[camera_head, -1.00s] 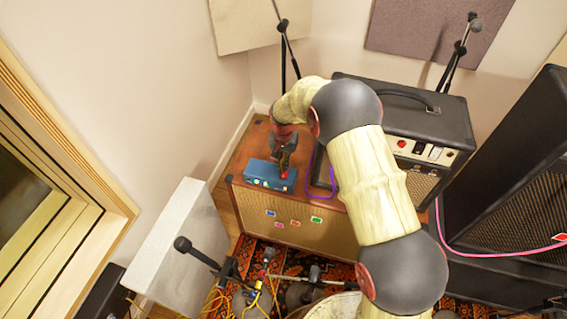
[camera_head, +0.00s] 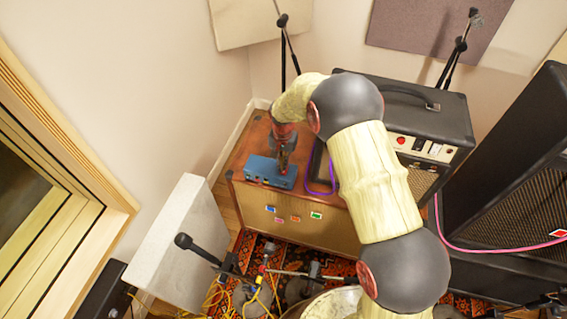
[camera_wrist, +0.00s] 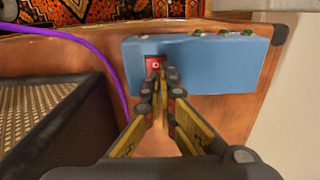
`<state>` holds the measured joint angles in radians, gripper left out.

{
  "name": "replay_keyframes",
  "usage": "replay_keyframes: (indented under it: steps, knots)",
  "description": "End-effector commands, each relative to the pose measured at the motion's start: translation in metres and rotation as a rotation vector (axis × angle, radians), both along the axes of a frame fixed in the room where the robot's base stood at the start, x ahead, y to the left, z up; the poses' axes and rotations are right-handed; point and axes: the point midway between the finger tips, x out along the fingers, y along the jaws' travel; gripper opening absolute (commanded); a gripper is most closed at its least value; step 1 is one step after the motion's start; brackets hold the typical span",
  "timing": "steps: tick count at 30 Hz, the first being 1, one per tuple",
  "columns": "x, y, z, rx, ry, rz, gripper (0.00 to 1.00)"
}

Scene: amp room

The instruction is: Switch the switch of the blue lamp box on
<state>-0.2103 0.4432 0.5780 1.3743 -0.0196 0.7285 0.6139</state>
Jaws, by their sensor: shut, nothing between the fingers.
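The blue lamp box (camera_head: 258,170) sits on top of the brown wooden cabinet. In the wrist view the blue box (camera_wrist: 215,70) lies across the upper middle, with a red switch (camera_wrist: 155,63) with a pale round mark at its left end. Small green knobs or lamps (camera_wrist: 224,33) line its far edge. My gripper (camera_head: 283,167) points down at the right end of the box. In the wrist view my gripper (camera_wrist: 159,78) is shut and empty, its tips at the near edge of the red switch. I cannot tell whether they touch it, or the switch's exact tilt.
A dark box (camera_head: 319,165) with a purple cable (camera_wrist: 107,62) is close beside the blue box. A black amplifier (camera_head: 425,110) stands behind to the right. A microphone (camera_head: 184,241) and stands are in front of the cabinet (camera_head: 330,232). The wood left of the box is clear.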

Motion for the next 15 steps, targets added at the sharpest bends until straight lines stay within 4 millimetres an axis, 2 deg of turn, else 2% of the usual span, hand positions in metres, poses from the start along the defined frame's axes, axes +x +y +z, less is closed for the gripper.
replay_keyframes:
  steps: [1, 5, 9, 15]
  knots:
    - [-0.007, -0.002, -0.002, -0.004, 0.018, 0.0, 0.0]
    - [-0.004, -0.006, 0.017, -0.002, 0.011, -0.001, 0.0]
    - [0.002, -0.011, 0.048, -0.001, 0.0, -0.002, 0.0]
    - [0.002, -0.01, 0.092, 0.001, -0.004, -0.001, 0.0]
